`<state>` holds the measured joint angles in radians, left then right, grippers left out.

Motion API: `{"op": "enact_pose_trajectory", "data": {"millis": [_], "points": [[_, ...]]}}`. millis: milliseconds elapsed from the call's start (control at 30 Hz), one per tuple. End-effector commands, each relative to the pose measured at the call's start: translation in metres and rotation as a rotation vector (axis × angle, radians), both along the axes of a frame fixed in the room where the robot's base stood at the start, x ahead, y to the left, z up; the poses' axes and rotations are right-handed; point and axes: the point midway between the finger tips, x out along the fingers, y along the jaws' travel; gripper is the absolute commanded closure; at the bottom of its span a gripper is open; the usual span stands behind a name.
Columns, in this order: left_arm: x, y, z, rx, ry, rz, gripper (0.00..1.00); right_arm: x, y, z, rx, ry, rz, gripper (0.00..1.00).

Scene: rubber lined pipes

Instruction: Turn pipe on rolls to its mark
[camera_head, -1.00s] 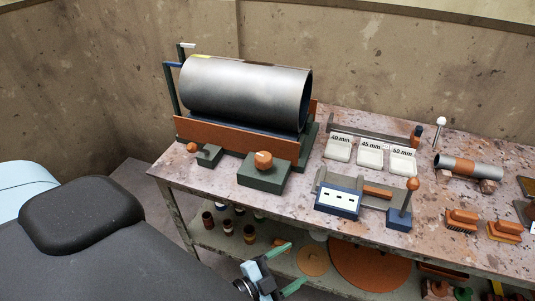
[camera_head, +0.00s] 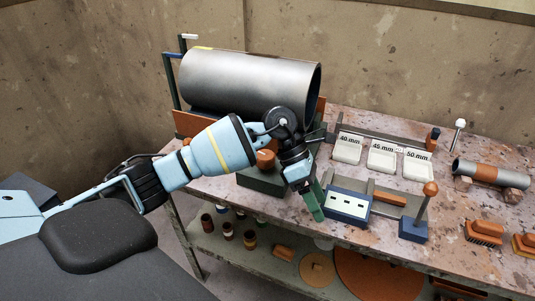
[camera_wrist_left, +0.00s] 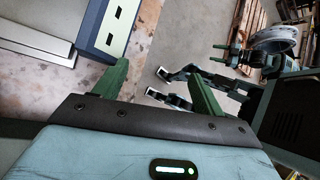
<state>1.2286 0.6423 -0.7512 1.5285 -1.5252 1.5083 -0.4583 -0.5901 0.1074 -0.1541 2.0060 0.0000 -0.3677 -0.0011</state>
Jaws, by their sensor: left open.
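The large grey pipe (camera_head: 245,82) lies on the roll stand (camera_head: 190,123), which has an orange rail, at the back left of the bench. A yellow patch (camera_head: 203,48) shows on top near its left end. The rolls are hidden. An orange knob (camera_head: 266,158) on a dark green block (camera_head: 262,180) stands in front of the stand, partly covered by my left arm. My left gripper (camera_head: 311,202) is open and empty, pointing down near the bench's front edge, right of the knob and apart from the pipe. Its separated green fingers show in the left wrist view (camera_wrist_left: 157,78).
A blue box with slots (camera_head: 348,205) is just right of my left gripper. Behind it are white trays (camera_head: 382,156) marked in millimetres. A blue post with an orange ball (camera_head: 421,212), brushes (camera_head: 485,233) and a small pipe (camera_head: 486,173) stand farther right.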

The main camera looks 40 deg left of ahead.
Motion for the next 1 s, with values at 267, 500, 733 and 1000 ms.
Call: {"op": "enact_pose_trajectory", "data": {"millis": [267,500,733,1000], "points": [[0.046,0.127,0.057,0.511,-0.119,-0.027,0.30,-0.009,0.001,-0.014,0.001,0.024,0.002,0.44],[0.051,0.176,0.093,0.693,-0.122,0.002,0.30,-0.010,0.001,-0.016,0.001,0.029,0.002,0.44],[0.051,0.180,0.094,0.706,-0.120,0.004,0.30,-0.010,0.001,-0.016,0.002,0.027,0.002,0.44],[0.050,0.179,0.063,0.704,-0.119,0.003,0.30,-0.009,0.002,-0.015,0.003,0.025,0.000,0.44]]}}
